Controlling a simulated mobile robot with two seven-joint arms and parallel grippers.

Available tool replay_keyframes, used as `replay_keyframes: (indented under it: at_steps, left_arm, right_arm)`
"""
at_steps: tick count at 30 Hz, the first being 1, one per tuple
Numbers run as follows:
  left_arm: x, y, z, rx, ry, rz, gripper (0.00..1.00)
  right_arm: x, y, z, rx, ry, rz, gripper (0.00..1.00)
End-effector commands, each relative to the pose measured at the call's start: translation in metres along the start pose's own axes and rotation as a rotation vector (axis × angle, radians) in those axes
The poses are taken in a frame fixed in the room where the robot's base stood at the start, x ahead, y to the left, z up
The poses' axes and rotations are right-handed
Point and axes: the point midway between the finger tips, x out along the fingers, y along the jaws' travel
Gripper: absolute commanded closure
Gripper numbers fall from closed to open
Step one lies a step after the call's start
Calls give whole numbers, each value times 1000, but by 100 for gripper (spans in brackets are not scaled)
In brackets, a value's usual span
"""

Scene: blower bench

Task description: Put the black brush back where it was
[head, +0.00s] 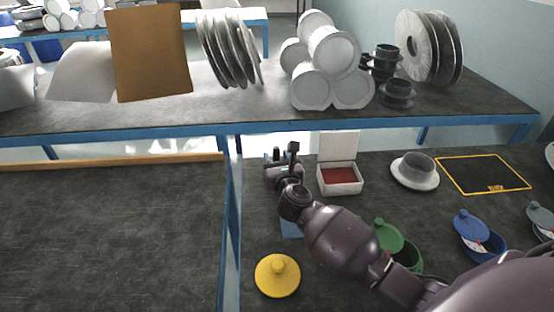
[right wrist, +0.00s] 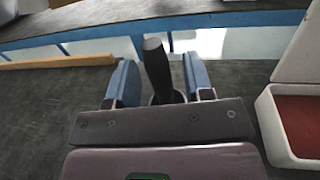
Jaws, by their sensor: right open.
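My right gripper (head: 276,160) reaches to the far side of the near bench, left of the white box. Its two blue fingers are apart in the right wrist view (right wrist: 160,82). A dark upright handle, which looks like the black brush (right wrist: 157,66), stands between them, with gaps visible on both sides. My left gripper is not in view.
An open white box (head: 340,188) with a red inside is right of my gripper. Beyond it are a white flanged piece (head: 415,171) and a yellow-outlined rectangle (head: 483,174). A yellow lid (head: 278,276), green lid (head: 388,236) and blue lid (head: 470,224) lie nearer. A blue patch (head: 291,229) is partly covered.

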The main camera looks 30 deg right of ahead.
Motion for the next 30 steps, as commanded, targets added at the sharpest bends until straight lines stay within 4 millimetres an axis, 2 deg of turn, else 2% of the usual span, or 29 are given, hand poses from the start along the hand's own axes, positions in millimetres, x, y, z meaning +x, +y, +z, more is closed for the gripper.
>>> replay_keyframes:
  at_steps: [18, 24, 30]
  left_arm:
    - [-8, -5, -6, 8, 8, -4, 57]
    - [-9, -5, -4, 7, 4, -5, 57]
    - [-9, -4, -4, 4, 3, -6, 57]
  right_arm:
    - [-101, 0, -1, 2, 3, -1, 53]
    - [-115, 0, -1, 1, 2, 0, 53]
    - [-118, 0, -1, 1, 2, 0, 53]
